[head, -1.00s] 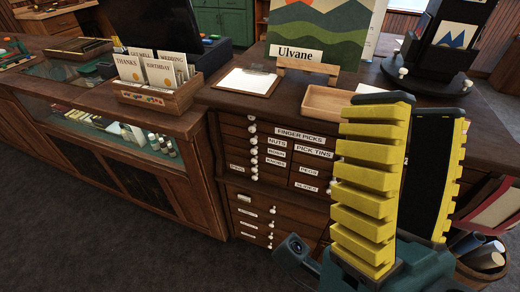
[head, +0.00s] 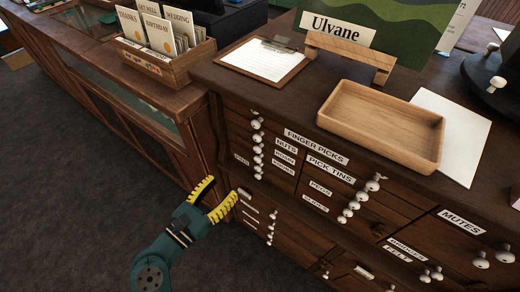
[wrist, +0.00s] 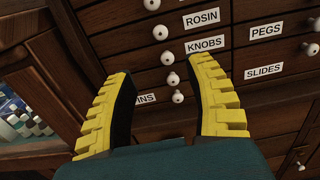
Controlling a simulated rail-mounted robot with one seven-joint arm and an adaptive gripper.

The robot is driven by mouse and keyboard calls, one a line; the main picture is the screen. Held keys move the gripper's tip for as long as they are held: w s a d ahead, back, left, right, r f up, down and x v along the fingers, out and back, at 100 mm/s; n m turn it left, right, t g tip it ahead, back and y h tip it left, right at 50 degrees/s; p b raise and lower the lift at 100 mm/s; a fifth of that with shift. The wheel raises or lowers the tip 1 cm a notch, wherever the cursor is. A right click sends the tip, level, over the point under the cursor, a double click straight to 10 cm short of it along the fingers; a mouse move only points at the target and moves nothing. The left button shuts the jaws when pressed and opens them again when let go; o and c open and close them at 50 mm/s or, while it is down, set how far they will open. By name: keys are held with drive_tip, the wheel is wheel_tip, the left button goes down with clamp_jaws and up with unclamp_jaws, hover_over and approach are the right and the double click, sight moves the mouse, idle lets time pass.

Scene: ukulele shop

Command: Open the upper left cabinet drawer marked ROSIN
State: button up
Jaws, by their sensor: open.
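The ROSIN drawer (wrist: 202,18) shows by its white label at the top of the wrist view, just above the KNOBS label. A round white knob (wrist: 160,32) sits left of it, in a column of similar knobs. In the head view the small label below NUTS appears to be ROSIN (head: 284,156), though it is hard to read. The drawer front looks closed. My gripper (head: 222,188) is open and empty, low in front of the cabinet's left side. In the wrist view its yellow fingers (wrist: 160,72) frame the lower knobs, apart from the ROSIN knob.
Drawers marked KNOBS (wrist: 205,45), PEGS (wrist: 266,31) and SLIDES (wrist: 264,71) are close by. A glass display counter (head: 120,92) stands to the left. A wooden tray (head: 380,155) and a clipboard (head: 262,60) lie on top. The floor (head: 75,190) at left is clear.

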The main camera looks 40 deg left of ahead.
sight(256, 152)
drive_tip(key=w+b, duration=0.1)
drive_tip(key=w, duration=0.4)
drive_tip(key=w+a+b, duration=0.1)
drive_tip(key=w, duration=0.4)
drive_tip(key=w+a+b, duration=0.1)
drive_tip(key=w+b, duration=0.1)
drive_tip(key=w, duration=0.3)
drive_tip(key=shift+r, duration=0.1)
clamp_jaws()
